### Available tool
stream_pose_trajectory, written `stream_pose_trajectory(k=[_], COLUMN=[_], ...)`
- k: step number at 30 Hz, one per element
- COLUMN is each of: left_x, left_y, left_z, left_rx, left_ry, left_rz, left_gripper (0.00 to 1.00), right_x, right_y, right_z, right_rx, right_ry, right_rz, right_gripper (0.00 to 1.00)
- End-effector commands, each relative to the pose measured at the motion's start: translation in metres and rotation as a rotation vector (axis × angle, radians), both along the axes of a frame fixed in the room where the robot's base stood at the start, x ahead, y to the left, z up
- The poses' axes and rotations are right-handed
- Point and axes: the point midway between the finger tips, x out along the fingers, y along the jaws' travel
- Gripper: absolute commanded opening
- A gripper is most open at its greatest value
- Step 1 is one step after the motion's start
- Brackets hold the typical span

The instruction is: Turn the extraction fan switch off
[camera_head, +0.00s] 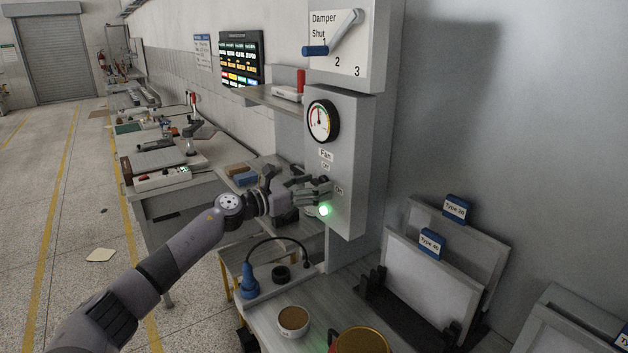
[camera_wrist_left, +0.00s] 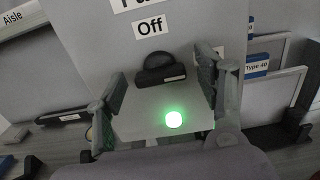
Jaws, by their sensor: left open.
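The fan control box (camera_head: 352,120) hangs on the wall, with a "Fan" label, an "Off" label (camera_head: 325,166) and an "On" label (camera_head: 339,190). A green lamp (camera_head: 323,210) glows below them. My left gripper (camera_head: 310,190) is in front of the box, beside the labels, and hides the switch in the head view. In the left wrist view the dark switch knob (camera_wrist_left: 160,72) sits just below the "Off" label (camera_wrist_left: 150,27). The open fingers stand on either side of it; I cannot tell whether they touch it. My right gripper is not in view.
A damper panel (camera_head: 345,55) with a lever is above the box, near a small shelf (camera_head: 270,98). Below are a bench with a cup (camera_head: 293,320), a blue plug (camera_head: 250,285) and racked panels (camera_head: 430,290). Open floor lies at the left.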

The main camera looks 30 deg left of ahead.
Motion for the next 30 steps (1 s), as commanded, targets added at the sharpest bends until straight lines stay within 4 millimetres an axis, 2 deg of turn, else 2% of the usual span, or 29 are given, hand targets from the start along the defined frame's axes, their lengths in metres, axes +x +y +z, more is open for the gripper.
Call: stream_pose_trajectory(k=[10,30], left_x=[0.0032,0.0029], left_y=[-0.0014,-0.0011], left_z=[-0.0005,-0.0004], left_rx=[0.000,0.000], left_ry=[0.001,0.001], left_rz=[0.000,0.000], left_gripper=[0.63,0.18], right_x=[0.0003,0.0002], right_y=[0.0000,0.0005], right_z=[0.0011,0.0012], right_rx=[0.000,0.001], right_ry=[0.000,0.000], right_rz=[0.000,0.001], right_gripper=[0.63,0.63])
